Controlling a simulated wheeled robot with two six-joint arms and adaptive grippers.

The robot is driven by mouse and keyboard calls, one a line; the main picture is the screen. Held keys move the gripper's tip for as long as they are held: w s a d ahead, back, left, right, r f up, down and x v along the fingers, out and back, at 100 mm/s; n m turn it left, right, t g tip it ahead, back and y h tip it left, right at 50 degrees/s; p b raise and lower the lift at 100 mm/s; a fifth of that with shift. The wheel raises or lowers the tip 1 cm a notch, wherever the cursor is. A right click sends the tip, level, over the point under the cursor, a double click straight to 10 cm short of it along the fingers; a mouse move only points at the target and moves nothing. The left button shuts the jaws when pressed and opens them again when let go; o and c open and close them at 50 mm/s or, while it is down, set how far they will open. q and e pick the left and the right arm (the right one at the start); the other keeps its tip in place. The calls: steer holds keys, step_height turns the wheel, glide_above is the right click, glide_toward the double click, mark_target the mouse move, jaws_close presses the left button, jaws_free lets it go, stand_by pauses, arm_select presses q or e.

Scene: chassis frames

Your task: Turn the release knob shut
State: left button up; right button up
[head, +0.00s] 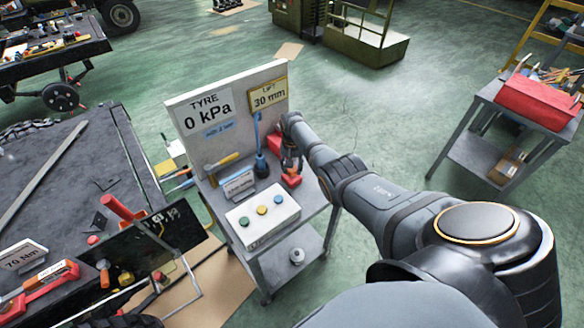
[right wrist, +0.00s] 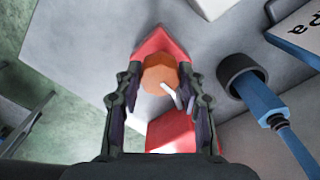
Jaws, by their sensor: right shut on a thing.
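My right gripper (head: 290,163) reaches down over a small red device (head: 291,181) on the grey cart. In the right wrist view its two fingers (right wrist: 160,88) stand on either side of an orange faceted knob (right wrist: 160,74) and are shut on it. A small white pointer sticks out by the knob. The red body (right wrist: 163,42) shows beyond the knob, and another red part (right wrist: 174,134) shows nearer the palm. In the head view the gripper hides the knob. My left gripper is not in view.
A white board reads "TYRE 0 kPa" (head: 207,113) and "LIFT 30 mm" (head: 268,95). A blue-handled tool in a dark round holder (right wrist: 244,78) stands close beside the gripper. A white box with coloured buttons (head: 262,218) is on the cart. A trolley with a red box (head: 536,100) stands right.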

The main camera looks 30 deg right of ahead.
stand_by(0.5)
steer(key=o, duration=1.2)
steer(key=shift+r, duration=0.15)
step_height(320, 180, up, 12)
steer(key=shift+f, duration=0.15)
